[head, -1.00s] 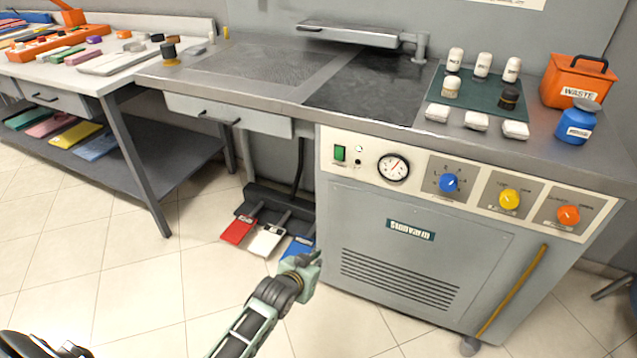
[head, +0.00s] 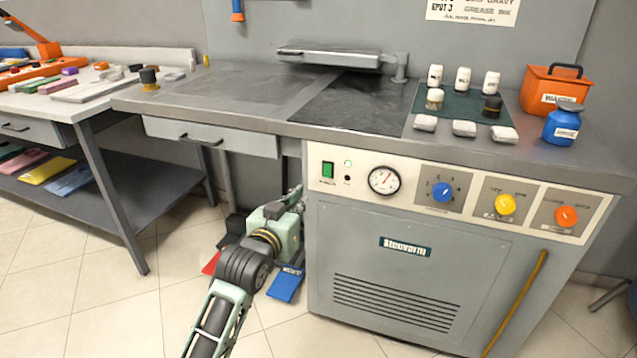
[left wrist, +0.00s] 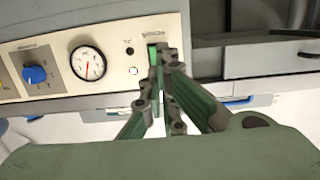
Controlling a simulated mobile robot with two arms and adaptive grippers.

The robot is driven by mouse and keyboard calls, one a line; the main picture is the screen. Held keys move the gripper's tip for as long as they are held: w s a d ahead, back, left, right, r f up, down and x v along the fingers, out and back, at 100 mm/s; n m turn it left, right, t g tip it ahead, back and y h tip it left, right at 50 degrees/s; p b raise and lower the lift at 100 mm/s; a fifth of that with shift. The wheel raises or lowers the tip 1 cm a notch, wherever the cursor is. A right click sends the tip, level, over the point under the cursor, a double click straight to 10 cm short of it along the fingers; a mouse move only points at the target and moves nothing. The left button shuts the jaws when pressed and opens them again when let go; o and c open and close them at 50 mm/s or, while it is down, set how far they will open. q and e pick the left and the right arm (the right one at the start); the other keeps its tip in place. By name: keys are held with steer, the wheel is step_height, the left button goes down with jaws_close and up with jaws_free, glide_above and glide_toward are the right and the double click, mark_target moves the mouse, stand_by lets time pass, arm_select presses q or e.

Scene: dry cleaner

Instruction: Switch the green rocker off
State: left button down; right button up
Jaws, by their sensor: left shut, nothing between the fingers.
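The green rocker (head: 328,170) sits at the left end of the cream control panel (head: 400,185) on the grey machine. My left gripper (head: 298,192) is shut and empty, just left of the panel and a little below the rocker. In the left wrist view the closed fingertips (left wrist: 166,52) overlap the rocker (left wrist: 153,54), partly hiding it. I cannot tell whether they touch it. My right gripper is out of view.
A pressure gauge (head: 384,180) and blue (head: 443,192), yellow (head: 505,204) and orange (head: 566,216) knobs share the panel. A drawer (head: 212,137) hangs above and left of my gripper. Foot pedals, including a blue one (head: 286,284), are below.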

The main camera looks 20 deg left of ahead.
mark_target(324, 176)
arm_select(q)
steer(key=w+b, duration=0.1)
steer(key=w, duration=0.3)
steer(key=w+f+b, duration=0.1)
steer(key=w, duration=0.3)
steer(key=w+b, duration=0.1)
steer(key=w, duration=0.3)
steer(key=shift+d+f, duration=0.25)
steer(key=shift+f, duration=0.15)
steer(key=shift+w, duration=0.7)
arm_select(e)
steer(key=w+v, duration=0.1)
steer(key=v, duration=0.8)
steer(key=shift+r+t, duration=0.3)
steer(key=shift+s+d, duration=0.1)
arm_select(q)
steer(key=shift+f, duration=0.1)
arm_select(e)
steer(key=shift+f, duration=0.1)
